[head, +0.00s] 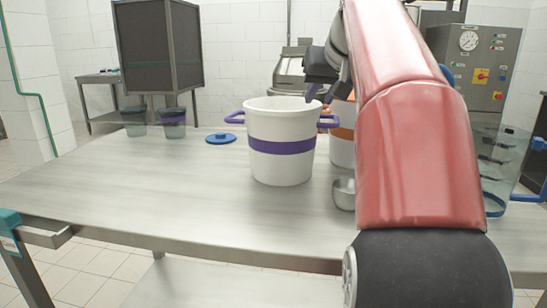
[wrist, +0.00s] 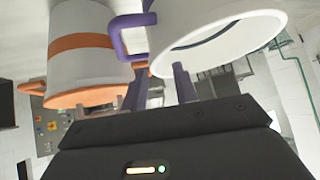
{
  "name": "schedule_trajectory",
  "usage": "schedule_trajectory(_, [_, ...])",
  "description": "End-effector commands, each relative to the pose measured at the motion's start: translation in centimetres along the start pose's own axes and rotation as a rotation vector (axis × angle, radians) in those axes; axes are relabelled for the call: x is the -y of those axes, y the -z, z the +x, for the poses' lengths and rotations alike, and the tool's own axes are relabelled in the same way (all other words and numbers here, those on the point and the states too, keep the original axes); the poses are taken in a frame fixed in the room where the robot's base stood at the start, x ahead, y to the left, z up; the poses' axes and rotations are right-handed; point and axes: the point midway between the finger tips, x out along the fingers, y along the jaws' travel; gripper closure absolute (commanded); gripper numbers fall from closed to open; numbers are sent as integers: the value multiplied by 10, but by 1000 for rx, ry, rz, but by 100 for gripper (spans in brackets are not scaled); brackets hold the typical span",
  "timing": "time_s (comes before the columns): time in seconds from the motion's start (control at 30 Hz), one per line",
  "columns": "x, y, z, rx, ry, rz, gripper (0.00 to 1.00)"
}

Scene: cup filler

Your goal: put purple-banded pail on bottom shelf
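The white purple-banded pail (head: 282,165) stands upright on the steel table, with purple handles on both sides. My gripper (head: 321,93) is above and beside its right handle (head: 328,121), fingers pointing down. In the wrist view the pail's rim (wrist: 225,48) fills the upper right, and the same handle (wrist: 117,38) is just beyond my fingers. The two fingers (wrist: 160,80) are apart with nothing visibly held between them. The bottom shelf (head: 225,285) shows below the table's front edge, and its visible part is bare.
An orange-banded pail (head: 342,152) stands close behind, right of the purple-banded one; it also shows in the wrist view (wrist: 82,68). A metal bowl (head: 343,194) sits at the right. A blue lid (head: 220,138) and two dark containers stand toward the back left. The front left tabletop is clear.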

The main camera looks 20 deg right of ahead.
Motion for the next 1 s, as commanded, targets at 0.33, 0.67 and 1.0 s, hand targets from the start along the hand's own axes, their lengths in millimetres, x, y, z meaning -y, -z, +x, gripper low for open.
schedule_trajectory(0.33, [-8, -1, 41, 4, 1, -2, 71])
schedule_trajectory(0.67, [-7, 0, 59, 0, 1, -4, 71])
schedule_trajectory(1.0, [-7, 0, 59, 1, 1, -4, 100])
